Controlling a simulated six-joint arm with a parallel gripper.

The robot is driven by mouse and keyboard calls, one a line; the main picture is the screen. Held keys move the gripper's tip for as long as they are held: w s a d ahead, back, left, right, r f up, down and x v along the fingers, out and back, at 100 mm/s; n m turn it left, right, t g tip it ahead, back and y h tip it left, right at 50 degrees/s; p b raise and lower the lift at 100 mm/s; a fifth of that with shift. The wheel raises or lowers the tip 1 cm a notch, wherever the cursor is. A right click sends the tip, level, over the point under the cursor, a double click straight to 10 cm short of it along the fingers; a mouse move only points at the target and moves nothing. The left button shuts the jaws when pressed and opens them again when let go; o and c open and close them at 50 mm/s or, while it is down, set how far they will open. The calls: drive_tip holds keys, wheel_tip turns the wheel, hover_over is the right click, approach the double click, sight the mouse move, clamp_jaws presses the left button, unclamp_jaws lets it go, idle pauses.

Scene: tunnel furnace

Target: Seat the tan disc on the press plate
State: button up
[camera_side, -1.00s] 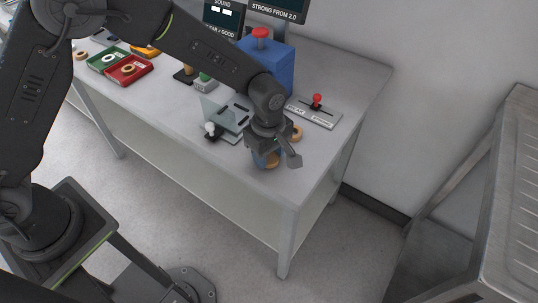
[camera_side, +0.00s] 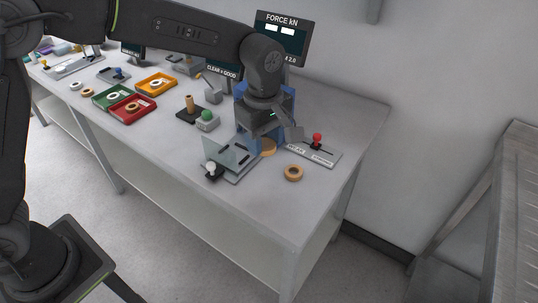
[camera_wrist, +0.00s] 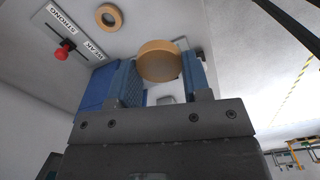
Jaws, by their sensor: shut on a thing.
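The tan disc (camera_side: 267,147) shows at the lower end of my gripper (camera_side: 264,139) in the side view. In the wrist view the disc (camera_wrist: 159,62) sits between the two blue fingers of my gripper (camera_wrist: 160,72), which are shut on it. The gripper is in front of the blue press (camera_side: 284,98), under the FORCE kN display. My wrist hides much of the press, and I cannot make out the press plate. I cannot tell how high the disc is above any surface below it.
A tan ring (camera_side: 293,172) lies on the table near the front right. The WEAK/STRONG slider with its red knob (camera_side: 317,138) is right of the gripper. A clear-shielded fixture (camera_side: 232,158) stands close on the left. Green, red and orange trays (camera_side: 157,84) are farther left.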

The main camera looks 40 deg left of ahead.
drive_tip(key=w+a, duration=0.2)
drive_tip(key=a, duration=0.5)
drive_tip(key=w+a, duration=0.3)
drive_tip(key=a, duration=0.4)
wheel_tip(320, 180, down, 6)
drive_tip(key=shift+f, duration=2.05)
drive_tip(key=shift+f, duration=0.1)
